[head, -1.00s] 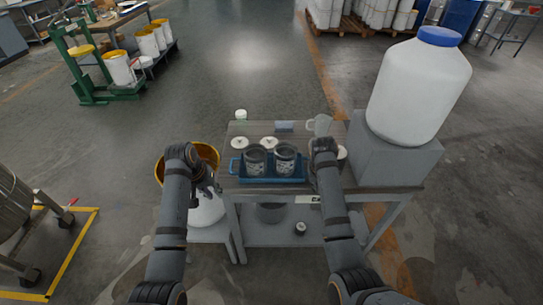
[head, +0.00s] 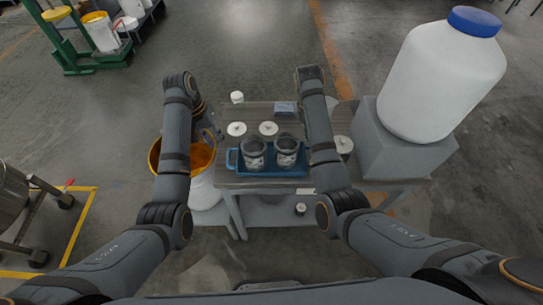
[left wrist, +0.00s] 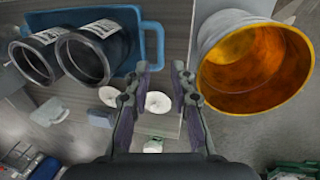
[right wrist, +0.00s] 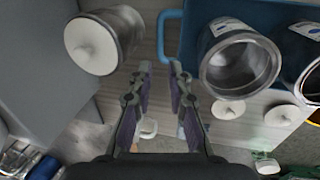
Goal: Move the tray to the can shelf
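The blue tray (head: 232,158) sits on the workbench with two open dark grey cans (head: 254,153) (head: 287,151) in it. My left gripper (head: 212,132) is left of the tray, between it and a paint bucket. In the left wrist view its fingers (left wrist: 160,70) are open and empty, close to the tray's handle (left wrist: 153,42). My right gripper is hidden behind its arm in the head view. In the right wrist view its fingers (right wrist: 160,68) are open and empty, close to the tray's other handle (right wrist: 166,35). I cannot identify the can shelf.
A bucket with orange paint inside (head: 202,155) stands left of the bench (head: 225,180). White lids (head: 236,129) (head: 268,128) lie behind the tray. A lidded can (head: 343,147) and a large white jug on a grey block (head: 385,160) stand right.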

